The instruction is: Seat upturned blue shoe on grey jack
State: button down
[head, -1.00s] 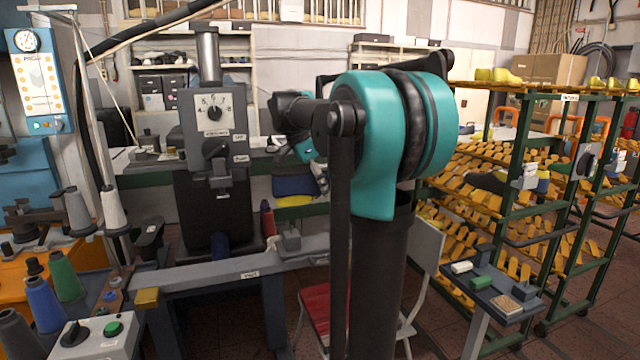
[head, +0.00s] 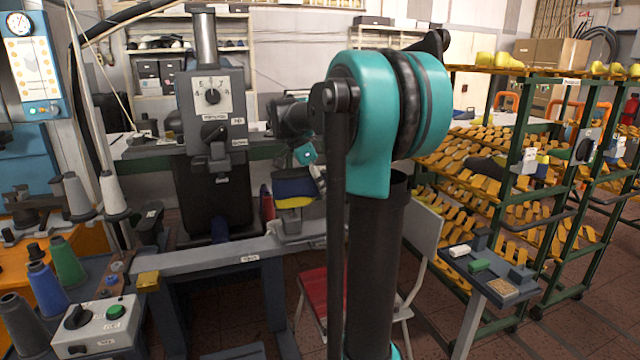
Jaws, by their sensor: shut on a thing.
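The blue shoe (head: 294,188) hangs in the middle of the head view, blue above and with a yellow part on its underside. My gripper (head: 317,178) is shut on its right end; the fingers are small and partly hidden behind my arm. The grey jack (head: 289,226) stands on the grey bench rail directly below the shoe. The yellow underside is at or just above the jack's top; I cannot tell whether they touch.
A grey press (head: 212,100) with a dial stands close left of the shoe. A red chair (head: 322,295) is below right of the jack. A green rack (head: 515,180) with yellow lasts fills the right. A control box (head: 95,328) and thread cones are at lower left.

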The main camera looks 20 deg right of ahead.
aim_at(306, 170)
jog(key=shift+f, duration=2)
jog(key=shift+c, duration=2.3)
grip_release()
jog(key=shift+a, duration=0.1)
jog(key=v, duration=1.2)
